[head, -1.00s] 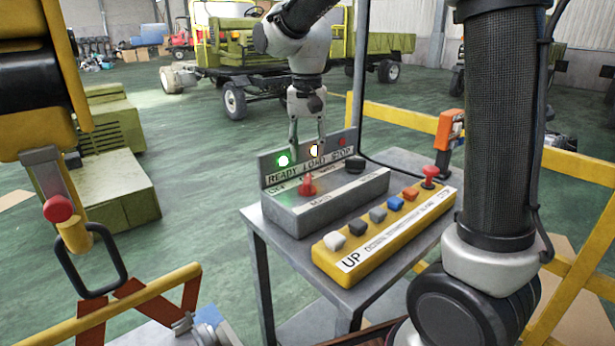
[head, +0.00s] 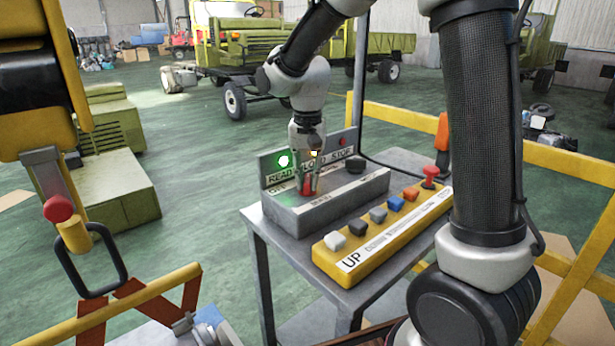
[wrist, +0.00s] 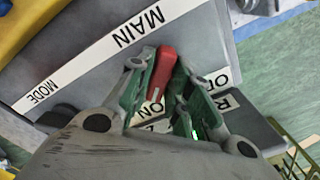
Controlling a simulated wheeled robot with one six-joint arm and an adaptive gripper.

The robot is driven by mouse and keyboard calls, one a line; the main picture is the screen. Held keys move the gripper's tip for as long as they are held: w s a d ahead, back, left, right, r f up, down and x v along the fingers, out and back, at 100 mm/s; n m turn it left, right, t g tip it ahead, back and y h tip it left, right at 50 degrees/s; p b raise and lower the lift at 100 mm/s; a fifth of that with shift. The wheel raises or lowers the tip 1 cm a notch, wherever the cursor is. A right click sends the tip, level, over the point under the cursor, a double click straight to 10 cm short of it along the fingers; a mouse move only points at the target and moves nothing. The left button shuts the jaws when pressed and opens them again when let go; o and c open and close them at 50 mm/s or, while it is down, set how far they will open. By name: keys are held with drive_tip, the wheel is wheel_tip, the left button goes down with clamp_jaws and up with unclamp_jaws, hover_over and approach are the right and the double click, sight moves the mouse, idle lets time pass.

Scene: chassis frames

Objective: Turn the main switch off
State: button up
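The main switch (head: 307,188) is a red handle on the sloped top of the grey control box (head: 345,194). In the wrist view the red handle (wrist: 163,70) stands between my two fingers, by the MAIN label (wrist: 140,27). My gripper (head: 309,186) is lowered over it, and it also shows in the wrist view (wrist: 163,80). The fingers are apart, one on each side of the handle, with narrow gaps. The OFF and ON labels are partly covered by my fingers, so I cannot tell which one the handle points at. The green READY lamp (head: 284,161) is lit.
A black mode knob (head: 355,165) sits to the right on the same box. A yellow panel (head: 385,232) with several coloured buttons lies in front on the grey cart (head: 300,262). Yellow rails (head: 573,153) stand behind and to the right.

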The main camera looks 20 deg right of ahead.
clamp_jaws()
drive_tip(key=shift+n, duration=0.4)
drive_tip(key=n, duration=0.3)
drive_tip(key=shift+n, duration=0.3)
drive_tip(key=n, duration=0.4)
drive_tip(key=shift+n, duration=0.3)
drive_tip(key=n, duration=0.4)
drive_tip(key=shift+n, duration=2.5)
